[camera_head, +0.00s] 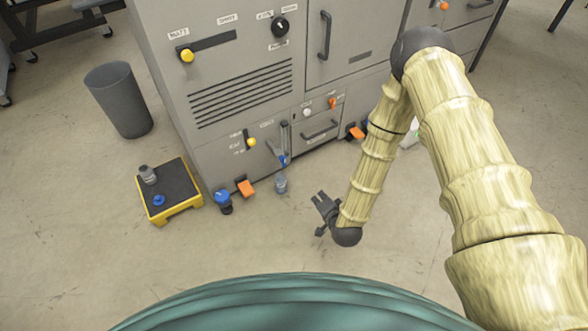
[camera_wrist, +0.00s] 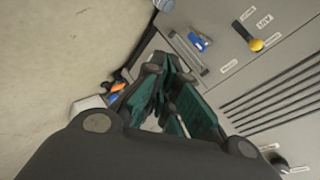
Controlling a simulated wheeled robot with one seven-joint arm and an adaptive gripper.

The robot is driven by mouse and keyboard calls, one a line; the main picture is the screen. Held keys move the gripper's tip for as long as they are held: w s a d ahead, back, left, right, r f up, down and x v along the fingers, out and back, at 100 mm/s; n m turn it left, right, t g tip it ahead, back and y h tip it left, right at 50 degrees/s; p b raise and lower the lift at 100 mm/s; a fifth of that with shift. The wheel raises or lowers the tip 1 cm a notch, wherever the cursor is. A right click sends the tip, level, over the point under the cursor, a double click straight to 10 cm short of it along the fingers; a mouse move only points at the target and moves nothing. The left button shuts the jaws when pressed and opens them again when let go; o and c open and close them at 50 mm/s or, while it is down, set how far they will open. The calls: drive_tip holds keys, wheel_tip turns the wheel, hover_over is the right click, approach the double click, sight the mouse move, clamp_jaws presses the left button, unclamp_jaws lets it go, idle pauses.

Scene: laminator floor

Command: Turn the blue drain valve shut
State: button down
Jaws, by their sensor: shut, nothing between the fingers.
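A small blue valve handle (camera_head: 283,159) sits low on the front of the grey machine, below a narrow upright gauge. In the wrist view a blue handle (camera_wrist: 200,42) shows beside the gauge, towards the top. A second blue knob (camera_head: 222,196) stands near the floor at the machine's lower left corner; no readable label tells which is the drain valve. My gripper (camera_head: 322,205) is shut and empty, to the right of and in front of the blue handle, apart from it. In the wrist view my gripper's teal-padded fingers (camera_wrist: 168,103) cover part of the machine front.
A clear bottle (camera_head: 281,184) stands on the floor below the handle. Orange pedals (camera_head: 245,188) (camera_head: 356,132) stick out at the machine's base. A yellow-edged step (camera_head: 158,218) and a dark bin (camera_head: 120,100) stand left. The floor before the machine is mostly clear.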

sight(283, 160)
drive_tip(key=w+a+f+m+t+b, duration=0.2)
drive_tip(key=w+a+m+t+b, duration=0.1)
drive_tip(key=w+b, duration=0.5)
drive_tip(key=w+a+f+m+t+b, duration=0.2)
drive_tip(key=w+a+b, duration=0.3)
drive_tip(key=w+b, duration=0.4)
drive_tip(key=shift+w+f+m+t, duration=0.3)
drive_tip(key=shift+w+m+t, duration=0.4)
drive_tip(key=shift+w, duration=1.5)
